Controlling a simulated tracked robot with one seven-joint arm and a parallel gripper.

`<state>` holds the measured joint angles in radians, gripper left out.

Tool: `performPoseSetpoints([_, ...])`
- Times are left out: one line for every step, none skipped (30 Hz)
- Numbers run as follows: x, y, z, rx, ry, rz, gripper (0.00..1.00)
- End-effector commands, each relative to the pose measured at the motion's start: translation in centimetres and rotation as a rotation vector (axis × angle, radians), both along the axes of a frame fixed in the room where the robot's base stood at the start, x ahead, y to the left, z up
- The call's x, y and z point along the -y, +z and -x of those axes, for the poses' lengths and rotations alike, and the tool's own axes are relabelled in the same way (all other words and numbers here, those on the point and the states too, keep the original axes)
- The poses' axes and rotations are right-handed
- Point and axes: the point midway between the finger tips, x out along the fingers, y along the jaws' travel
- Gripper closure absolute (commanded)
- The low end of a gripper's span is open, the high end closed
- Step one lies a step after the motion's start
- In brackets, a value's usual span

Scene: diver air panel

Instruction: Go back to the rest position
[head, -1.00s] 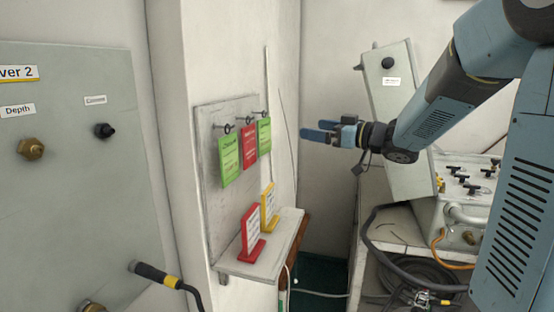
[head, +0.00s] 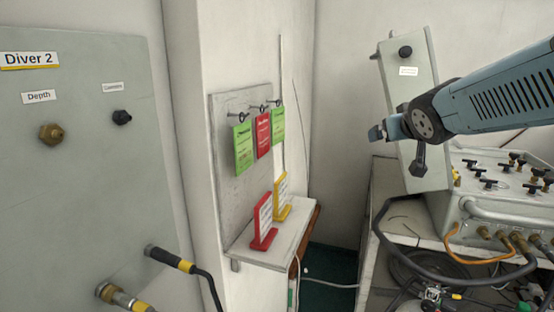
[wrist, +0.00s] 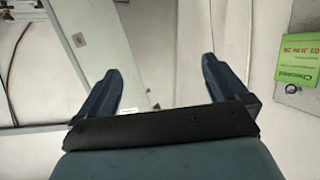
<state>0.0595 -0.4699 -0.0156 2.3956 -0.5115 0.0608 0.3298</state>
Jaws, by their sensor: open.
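My gripper (head: 377,133) is in the right half of the head view, in the air in front of the tilted grey panel box, with the arm reaching in from the right edge. Its fingers are seen nearly end-on there. In the wrist view my gripper (wrist: 160,85) shows two dark blue fingers spread wide with nothing between them. A green tag (wrist: 296,58) shows at the right of the wrist view, apart from the fingers.
Green tags (head: 243,148) and a red tag (head: 263,135) hang on a wall board. Red (head: 264,222) and yellow (head: 281,195) stands sit on a shelf (head: 262,252). The Diver 2 panel (head: 75,200) is left. A valve box (head: 500,200) and hoses are right.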

Motion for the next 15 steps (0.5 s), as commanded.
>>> performPoseSetpoints([0.1, -0.5, 1.3, -0.038, -0.023, -0.007, 0.00])
performPoseSetpoints([0.2, -0.9, 2.1, -0.066, -0.036, -0.011, 0.00])
performPoseSetpoints([0.3, -1.5, 3.1, -0.101, -0.052, -0.017, 0.00])
performPoseSetpoints([0.3, -1.9, 3.9, -0.129, -0.062, -0.023, 0.00])
performPoseSetpoints([0.3, -2.3, 4.7, -0.157, -0.072, -0.030, 0.00])
performPoseSetpoints([0.2, -2.9, 5.9, -0.195, -0.082, -0.039, 0.00])
performPoseSetpoints([0.1, -3.4, 6.7, -0.225, -0.088, -0.045, 0.00])
performPoseSetpoints([0.0, -3.8, 7.6, -0.255, -0.093, -0.052, 0.00])
performPoseSetpoints([-0.2, -4.4, 8.8, -0.294, -0.096, -0.063, 0.00])
performPoseSetpoints([-0.4, -4.9, 9.7, -0.325, -0.099, -0.072, 0.00])
performPoseSetpoints([-0.6, -5.3, 10.6, -0.355, -0.099, -0.080, 0.00])
performPoseSetpoints([-1.0, -5.9, 11.8, -0.395, -0.096, -0.093, 0.00])
performPoseSetpoints([-1.2, -6.3, 12.7, -0.426, -0.093, -0.100, 0.00])
performPoseSetpoints([-1.5, -6.7, 13.5, -0.456, -0.090, -0.109, 0.00])
performPoseSetpoints([-1.9, -7.2, 14.6, -0.491, -0.083, -0.120, 0.00])
